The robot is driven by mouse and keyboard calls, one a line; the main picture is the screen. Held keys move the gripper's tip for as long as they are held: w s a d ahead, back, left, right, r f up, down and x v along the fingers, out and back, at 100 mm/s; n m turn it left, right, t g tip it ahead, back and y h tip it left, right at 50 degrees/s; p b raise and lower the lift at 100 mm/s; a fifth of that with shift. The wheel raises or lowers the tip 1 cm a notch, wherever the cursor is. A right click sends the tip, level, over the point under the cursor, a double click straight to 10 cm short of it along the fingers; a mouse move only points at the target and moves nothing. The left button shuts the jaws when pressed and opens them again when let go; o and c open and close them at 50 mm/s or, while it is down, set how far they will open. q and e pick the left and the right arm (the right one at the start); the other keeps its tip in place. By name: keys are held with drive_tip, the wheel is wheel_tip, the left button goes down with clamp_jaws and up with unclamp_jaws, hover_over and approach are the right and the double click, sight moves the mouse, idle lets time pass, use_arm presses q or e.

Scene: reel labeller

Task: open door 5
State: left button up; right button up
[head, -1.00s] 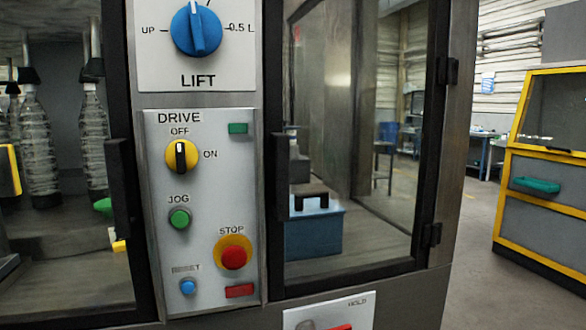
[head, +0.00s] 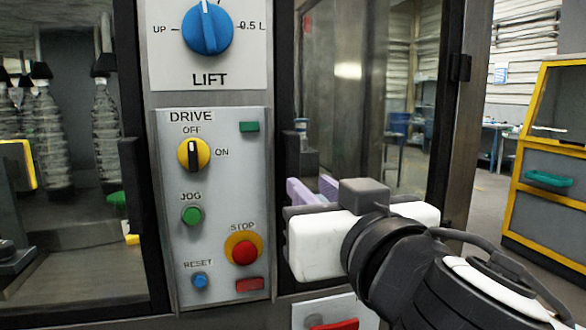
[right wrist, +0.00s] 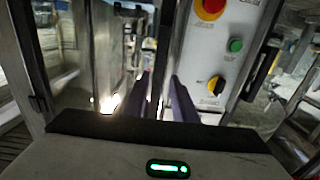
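The right-hand glass door (head: 375,110) has a black frame and looks closed. Its dark upright handle (head: 291,157) is on the left side, beside the control panel. No door number is readable. My right gripper (head: 312,190) is in front of this door's lower left part, close to the handle, with its pale purple fingers pointing at the door. In the right wrist view its two fingers (right wrist: 164,98) are parted, with a gap between them. I cannot tell whether the handle lies between them. My left gripper is not in view.
The control panel (head: 212,230) with knobs and a red stop button (head: 244,251) is just left of my right gripper. Another glass door with a dark handle (head: 130,188) is further left, bottles behind it. A yellow-framed cabinet (head: 550,160) stands at the right.

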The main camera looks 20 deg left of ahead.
sight(294, 170)
drive_tip(key=p+x, duration=0.2)
drive_tip(key=x, duration=0.8)
drive_tip(key=shift+w+a+r, duration=0.1)
drive_tip(key=shift+a+r, duration=0.05)
drive_tip(key=shift+c, duration=0.3)
clamp_jaws()
